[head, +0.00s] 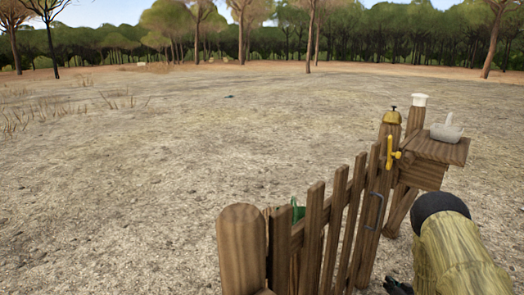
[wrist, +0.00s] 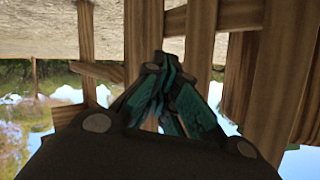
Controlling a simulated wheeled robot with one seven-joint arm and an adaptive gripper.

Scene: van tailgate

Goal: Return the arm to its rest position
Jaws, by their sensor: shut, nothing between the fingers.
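My gripper (wrist: 165,65) shows in the wrist view with its dark green fingers together and nothing visible between them. In the head view only a small dark part of it (head: 398,287) shows at the bottom edge, right of the wooden gate (head: 333,225). My arm is at the lower right of the head view, largely cut off by the frame. The wrist view looks upside down, with gate slats (wrist: 200,45) beyond the fingers. I cannot tell the exact gap between fingers and slats.
The gate has a yellow latch (head: 390,154) and a grey handle (head: 375,210). Something green (head: 298,213) is behind the gate. Open ground lies left.

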